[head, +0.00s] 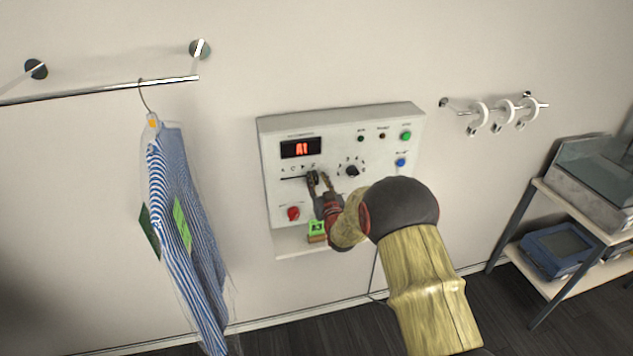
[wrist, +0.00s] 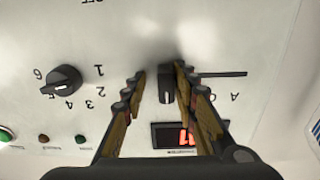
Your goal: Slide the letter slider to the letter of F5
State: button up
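The control panel (head: 340,120) on the wall has a red display (head: 301,148) that appears to read A1. Below it runs the letter slider's slot (head: 291,179), with letters above it. The dark slider knob (wrist: 166,86) stands in the slot, away from the A end; the letter at it is hidden by my fingers. My gripper (head: 319,178) is at the slider, its fingers apart on either side of the knob. In the wrist view my gripper (wrist: 160,75) has the right finger close to the knob and a gap on the left; contact is unclear.
A numbered dial (head: 352,171), a red knob (head: 293,213), and green (head: 406,135) and blue (head: 400,162) buttons are on the panel. A striped shirt (head: 184,230) hangs left; a shelf (head: 560,285) stands right.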

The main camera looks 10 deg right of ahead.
jog(key=shift+o, duration=0.2)
jog(key=shift+a, duration=0.1)
jog(key=shift+s, duration=0.25)
jog(key=s, duration=1.1)
jog(key=shift+s, duration=0.25)
